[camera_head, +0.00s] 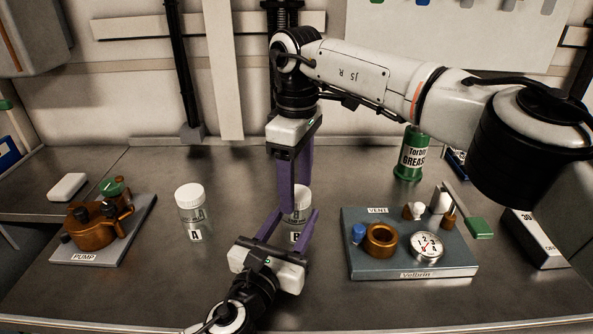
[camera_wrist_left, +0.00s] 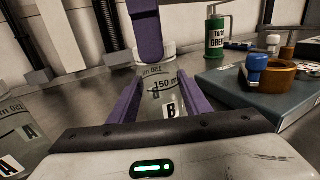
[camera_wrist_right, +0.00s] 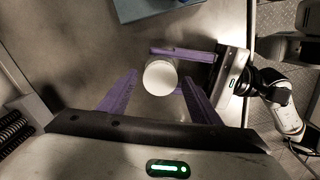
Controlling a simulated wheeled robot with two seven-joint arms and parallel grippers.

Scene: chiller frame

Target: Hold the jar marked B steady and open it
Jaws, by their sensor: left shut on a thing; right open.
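Jar B (camera_head: 296,213) is a clear jar with a white lid, upright on the grey bench. My left gripper (camera_head: 296,214) is shut on its body from the front, one purple finger on each side; the label B shows between them in the left wrist view (camera_wrist_left: 171,110). My right gripper (camera_head: 295,198) points straight down from above, open. In the right wrist view the round white lid (camera_wrist_right: 160,77) appears between and beyond its fingertips. The fingers hide much of the lid in the head view, and I cannot tell whether they touch it.
Jar A (camera_head: 193,213), with a white lid, stands to the left. The pump board (camera_head: 100,245) is farther left near a white block (camera_head: 68,187). The blue vent board (camera_head: 400,262) with gauge and knobs is close on the right. A green grease can (camera_head: 411,155) stands behind it.

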